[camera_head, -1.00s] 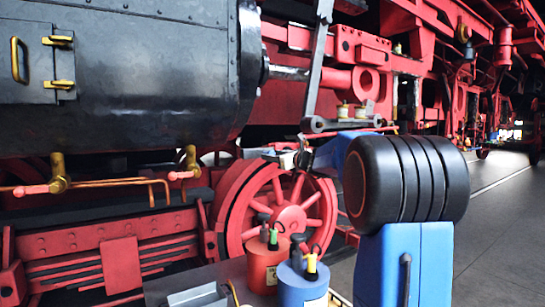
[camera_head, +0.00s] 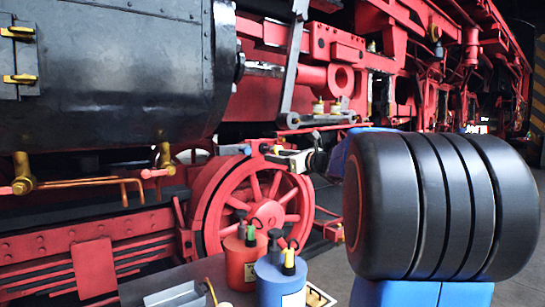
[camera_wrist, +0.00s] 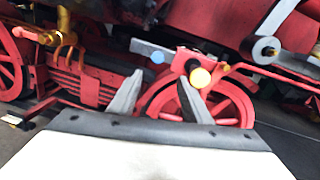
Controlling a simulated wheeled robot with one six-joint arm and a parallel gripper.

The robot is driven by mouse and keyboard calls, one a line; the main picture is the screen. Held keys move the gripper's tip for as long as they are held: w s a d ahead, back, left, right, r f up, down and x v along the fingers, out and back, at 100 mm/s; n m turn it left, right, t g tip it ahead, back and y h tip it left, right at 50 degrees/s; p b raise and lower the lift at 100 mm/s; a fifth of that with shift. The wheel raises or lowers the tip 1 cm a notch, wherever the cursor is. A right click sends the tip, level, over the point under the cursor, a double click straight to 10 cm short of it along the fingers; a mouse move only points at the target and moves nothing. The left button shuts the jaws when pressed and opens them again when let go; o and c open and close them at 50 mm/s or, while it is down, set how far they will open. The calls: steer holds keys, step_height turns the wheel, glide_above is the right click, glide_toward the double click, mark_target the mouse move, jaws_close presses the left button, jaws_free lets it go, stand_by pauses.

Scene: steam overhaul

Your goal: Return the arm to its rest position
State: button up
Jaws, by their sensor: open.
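My gripper (camera_wrist: 158,98) is open in the wrist view, with its two grey fingers spread and nothing between them. In the head view the red wheel (camera_head: 268,214) stands left of my arm. My arm's large black ribbed joint and blue link fill the right side and hide what is behind.
The red and black locomotive spans the back, with its dark cylinder (camera_head: 110,75) at left. A red can (camera_head: 240,264) and a blue can (camera_head: 281,286) stand on a surface in front, beside a grey tray (camera_head: 178,297). Dark floor lies at the far right.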

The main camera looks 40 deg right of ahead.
steer(key=shift+s, duration=0.1)
stand_by(0.5)
steer(key=s+a+f+n+g+y, duration=0.1)
steer(key=s+a+f+n+g, duration=0.2)
steer(key=s+a+f+n, duration=0.45)
steer(key=s+a+f+n+g+y, duration=0.1)
steer(key=s+a+f+n+g, duration=0.25)
steer(key=a, duration=0.75)
steer(key=s+a+f+n+g+y, duration=0.1)
steer(key=s+a+f+n+g, duration=0.1)
steer(key=s+a+f+n, duration=0.4)
steer(key=s+a+f+n+g+h, duration=0.3)
steer(key=s+f+n+g+h, duration=0.1)
steer(key=s+f+n, duration=1.1)
steer(key=s+f+h, duration=0.1)
steer(key=s+f, duration=0.2)
steer(key=shift+s+f+n, duration=0.15)
steer(key=shift+n, duration=0.25)
